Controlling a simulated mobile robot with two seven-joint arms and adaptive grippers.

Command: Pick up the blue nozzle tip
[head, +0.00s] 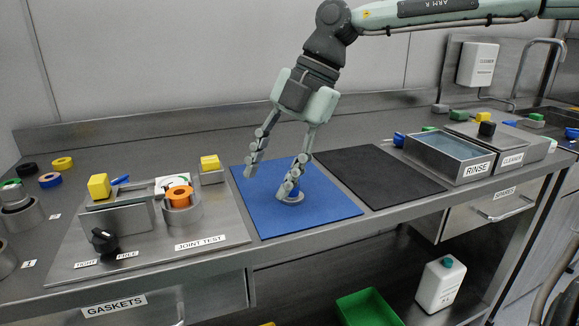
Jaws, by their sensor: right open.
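My right gripper (270,178) reaches down from the upper right over the blue mat (262,212), with its two fingers spread apart. One finger is over the left part of the mat. The other is over a small round grey and bluish piece (295,199) on the mat and partly hides it. I cannot tell whether they touch, or whether this piece is the blue nozzle tip. A small blue piece (398,139) stands beside the rinse basin (467,176). Another blue piece (120,180) lies behind the joint test fixture (130,222). My left gripper is not in view.
A black mat (375,175) right of the blue mat is empty. The joint test fixture holds an orange ring (179,196) and yellow blocks. Several rings lie at the far left. A back wall rises behind the counter; a green bin (368,308) is below.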

